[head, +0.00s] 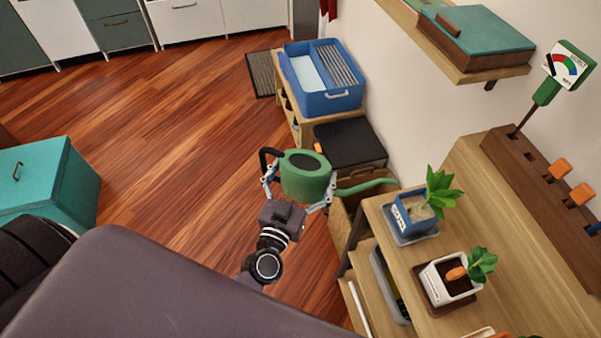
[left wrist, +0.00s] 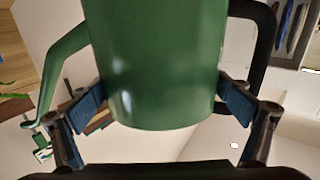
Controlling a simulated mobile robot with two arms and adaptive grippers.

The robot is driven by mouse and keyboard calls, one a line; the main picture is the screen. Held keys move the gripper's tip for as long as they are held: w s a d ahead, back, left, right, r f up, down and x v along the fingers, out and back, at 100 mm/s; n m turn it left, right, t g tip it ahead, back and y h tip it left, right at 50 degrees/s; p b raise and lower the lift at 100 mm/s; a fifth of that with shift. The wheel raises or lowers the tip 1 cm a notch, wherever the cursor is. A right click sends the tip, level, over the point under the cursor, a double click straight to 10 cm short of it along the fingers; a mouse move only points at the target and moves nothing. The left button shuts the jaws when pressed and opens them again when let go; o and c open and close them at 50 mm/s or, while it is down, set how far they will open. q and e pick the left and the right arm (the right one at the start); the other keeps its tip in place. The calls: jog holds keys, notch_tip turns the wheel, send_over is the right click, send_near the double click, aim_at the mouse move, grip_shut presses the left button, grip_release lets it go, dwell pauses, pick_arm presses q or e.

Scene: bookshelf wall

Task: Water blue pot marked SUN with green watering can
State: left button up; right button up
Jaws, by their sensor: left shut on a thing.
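The green watering can (head: 305,176) is held in my left gripper (head: 297,198), off the shelf's left edge. Its spout points right toward the blue pot (head: 404,217). The can looks about upright. In the left wrist view the can (left wrist: 155,65) fills the middle, with the fingers of my left gripper (left wrist: 165,105) on both its sides. The blue pot has a white label, too small to read surely, light dry-looking soil and a green plant. It stands on a grey-blue saucer on the wooden shelf. The spout tip is close to the pot's plant. My right gripper is not in view.
A white pot (head: 450,278) with dark soil, a small plant and an orange thing stands nearer on the same shelf (head: 500,235). A meter on a stake (head: 562,68) stands in a brown wooden rack at right. A blue bin (head: 325,98) sits behind the can.

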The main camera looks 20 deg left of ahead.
pick_arm(q)
jog(key=shift+w+a+r, duration=0.1)
jog(key=shift+w+a, duration=0.1)
jog(key=shift+w, duration=0.1)
jog(key=shift+d+f+m+b, duration=0.2)
jog(key=shift+d+f+b, duration=0.25)
jog(key=shift+d, duration=0.25)
jog(key=shift+d+f+m+b, duration=0.2)
jog(key=shift+d+f+b, duration=0.15)
jog(key=shift+d+b, duration=0.25)
jog(key=shift+w+d+f+m+b, duration=0.1)
jog(key=shift+d+f+m+b, duration=0.1)
jog(key=shift+d, duration=0.3)
jog(key=shift+d+f+m+b, duration=0.1)
jog(key=shift+d+f+b, duration=0.1)
jog(key=shift+d, duration=0.3)
jog(key=shift+a+r+p, duration=0.1)
jog(key=shift+r+p, duration=0.1)
jog(key=shift+p, duration=0.35)
jog(key=shift+f+m, duration=0.15)
jog(key=shift+m, duration=0.25)
jog(key=shift+a, duration=0.1)
